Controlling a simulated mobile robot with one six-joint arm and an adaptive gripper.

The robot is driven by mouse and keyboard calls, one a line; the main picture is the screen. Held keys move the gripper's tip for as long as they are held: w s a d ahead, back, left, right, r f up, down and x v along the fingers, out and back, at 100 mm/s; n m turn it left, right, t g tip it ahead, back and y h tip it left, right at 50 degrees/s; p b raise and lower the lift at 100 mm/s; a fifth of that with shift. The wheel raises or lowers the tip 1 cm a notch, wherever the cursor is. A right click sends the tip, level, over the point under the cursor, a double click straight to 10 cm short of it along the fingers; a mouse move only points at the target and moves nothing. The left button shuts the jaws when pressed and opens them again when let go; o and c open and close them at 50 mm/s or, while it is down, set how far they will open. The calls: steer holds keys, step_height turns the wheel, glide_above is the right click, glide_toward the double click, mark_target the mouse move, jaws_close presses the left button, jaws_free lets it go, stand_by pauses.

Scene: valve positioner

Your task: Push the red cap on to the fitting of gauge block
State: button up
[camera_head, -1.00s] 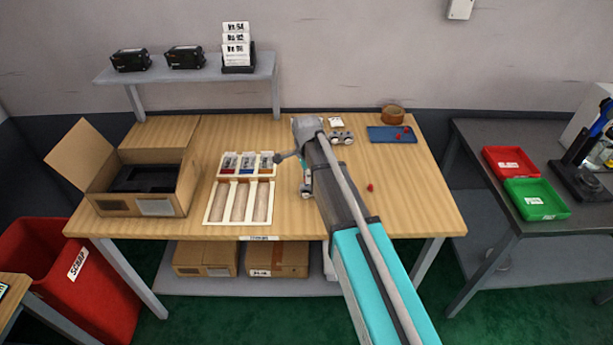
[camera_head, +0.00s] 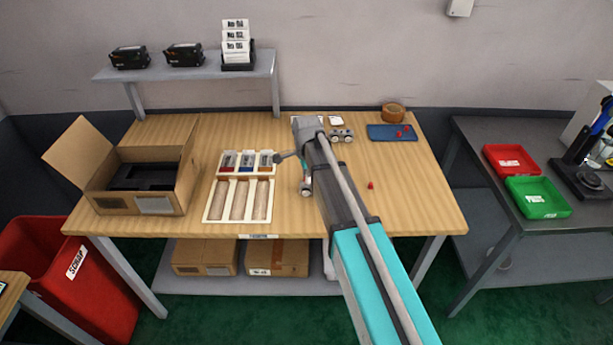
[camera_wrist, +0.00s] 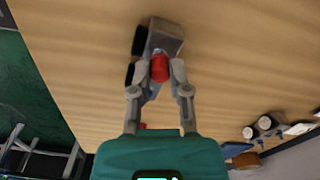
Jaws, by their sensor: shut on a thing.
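My gripper (camera_wrist: 160,72) is shut on a red cap (camera_wrist: 160,67) in the wrist view. The cap is right at the near side of a grey gauge block (camera_wrist: 166,38) with dark round gauges on its left. I cannot tell whether the cap is seated on the fitting, as the cap hides it. In the head view my arm covers the cap and most of this block; a round gauge (camera_head: 306,189) shows left of the arm. Another gauge block (camera_head: 342,135) stands further back, also in the wrist view (camera_wrist: 263,127). A loose red cap (camera_head: 370,185) lies right of my arm.
A blue tray (camera_head: 380,133) with red caps and a brown round container (camera_head: 393,113) are at the back right. A white-framed organiser (camera_head: 212,213) and an open carton (camera_head: 122,205) stand on the left. The table's front right is mostly clear.

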steer(key=shift+f, duration=0.1)
steer(key=o, duration=0.8)
steer(key=shift+c, duration=0.2)
step_height(320, 180, up, 7)
steer(key=p, duration=0.7)
steer(key=s+d+r+p, duration=0.1)
steer(key=s+d, duration=1.5)
steer(key=s, duration=0.2)
steer(key=shift+s+r+n+p, duration=0.25)
steer(key=shift+r+n+p, duration=0.05)
steer(key=shift+r+n, duration=0.1)
stand_by(0.3)
